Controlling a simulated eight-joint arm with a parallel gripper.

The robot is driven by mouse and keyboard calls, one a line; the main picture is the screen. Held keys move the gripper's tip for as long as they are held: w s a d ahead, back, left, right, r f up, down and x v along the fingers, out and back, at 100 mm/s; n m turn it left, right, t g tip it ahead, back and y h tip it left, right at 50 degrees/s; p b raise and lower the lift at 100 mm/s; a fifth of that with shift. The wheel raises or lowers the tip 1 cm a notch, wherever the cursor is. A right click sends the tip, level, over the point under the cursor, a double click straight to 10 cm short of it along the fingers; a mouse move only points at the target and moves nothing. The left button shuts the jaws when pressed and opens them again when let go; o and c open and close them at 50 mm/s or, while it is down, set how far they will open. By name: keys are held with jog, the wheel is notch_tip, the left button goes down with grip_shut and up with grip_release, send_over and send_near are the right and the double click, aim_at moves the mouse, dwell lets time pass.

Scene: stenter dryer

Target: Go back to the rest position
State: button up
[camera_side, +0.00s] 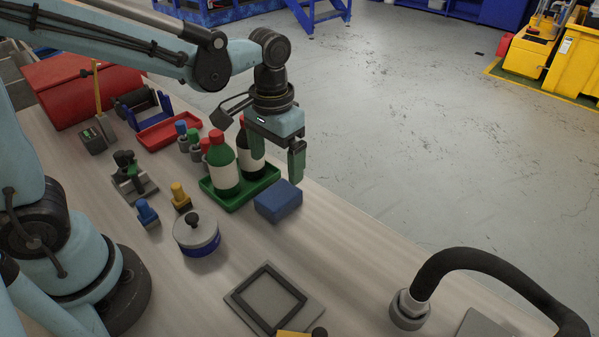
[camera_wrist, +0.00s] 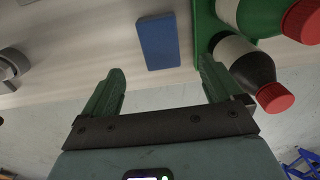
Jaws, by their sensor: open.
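My gripper (camera_side: 277,158) is open and empty, with its two green fingers apart. It hangs above the table near the green tray (camera_side: 234,203) and the blue block (camera_side: 278,201). The fingers also show in the wrist view (camera_wrist: 158,92), with the blue block (camera_wrist: 157,43) beyond the gap between them. In the wrist view the dark bottle (camera_wrist: 246,68) is close to the right finger.
A red toolbox (camera_side: 72,92) and a red tray (camera_side: 168,132) stand at the back left. A lidded pot (camera_side: 196,234), a framed plate (camera_side: 271,299) and a black hose (camera_side: 480,262) occupy the front. Small blue and yellow pieces stand left of the tray. Bare table lies right of the pot.

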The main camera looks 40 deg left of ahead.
aim_at(278, 194)
notch_tip(278, 194, down, 10)
jog(key=shift+r, duration=0.1)
notch_tip(278, 194, up, 4)
jog(key=shift+r, duration=0.1)
jog(key=s+d+r, duration=0.7)
jog(key=s+d, duration=0.1)
jog(key=d, duration=0.1)
jog(key=w+d+f+n, duration=0.1)
jog(key=w+d+f, duration=0.1)
jog(key=w+d, duration=0.3)
jog(key=shift+w+d+f, duration=0.3)
jog(key=shift+w+f, duration=0.05)
jog(key=shift+w, duration=1.5)
